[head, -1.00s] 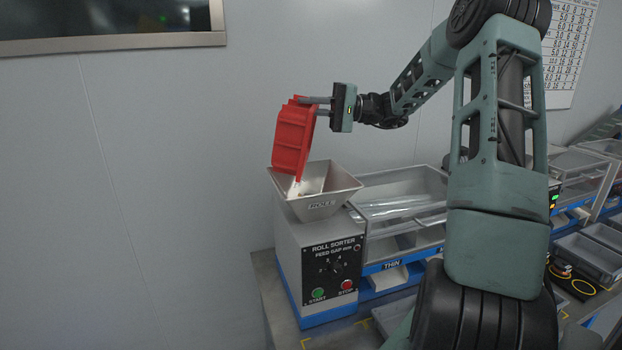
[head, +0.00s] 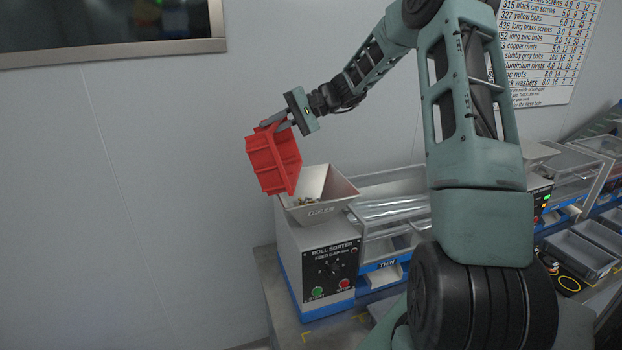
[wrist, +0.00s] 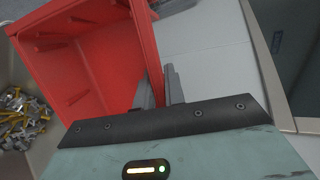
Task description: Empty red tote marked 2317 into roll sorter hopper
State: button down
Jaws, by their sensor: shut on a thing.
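The red tote (head: 273,160) is tipped at the upper left of the hopper, with its ribbed underside toward the head camera. My gripper (head: 274,124) is shut on its upper wall. In the wrist view the fingers (wrist: 160,88) close on the wall of the tote (wrist: 85,50), and the part of its inside that shows is empty. The roll sorter hopper (head: 335,188) holds a small pile of mixed metal parts (head: 303,202). These parts also show in the wrist view (wrist: 22,115) as silver and yellow pieces. The number 2317 is not visible.
The roll sorter body (head: 318,265) has a dial, a green start button and a red stop button. Clear-lidded bins (head: 400,205) stand to its right. Grey trays (head: 580,252) lie farther right. A wall screen (head: 110,25) hangs at upper left. The wall left of the tote is bare.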

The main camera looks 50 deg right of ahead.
aim_at(259, 131)
jog(key=shift+w+a+r+p, duration=0.15)
jog(key=shift+w+a+p, duration=0.25)
jog(key=shift+w+a, duration=0.15)
jog(key=shift+w+a+r+g+h+p, duration=0.15)
jog(key=shift+w+a+g+h+p, duration=0.35)
jog(key=shift+p, duration=0.65)
jog(key=shift+w+a+g+h+p, duration=0.2)
jog(key=shift+g+h+p, duration=0.15)
jog(key=shift+p, duration=0.65)
jog(key=f+g+p, duration=0.1)
jog(key=w+a+h+p, duration=0.1)
jog(key=p, duration=0.1)
jog(key=shift+a+f+m+g, duration=0.1)
jog(key=shift+f+m+g, duration=0.2)
jog(key=shift+f+g, duration=0.1)
jog(key=w+a+f+m+g+h+p, duration=0.1)
jog(key=w+a+f+g+h+p, duration=0.4)
jog(key=w+f+g+h, duration=0.2)
jog(key=shift+w+a+f+p, duration=0.2)
jog(key=shift+w+f+p, duration=0.15)
jog(key=shift+w, duration=0.6)
jog(key=shift+g+h, duration=0.45)
jog(key=shift+a+m, duration=0.1)
jog(key=shift+m, duration=0.2)
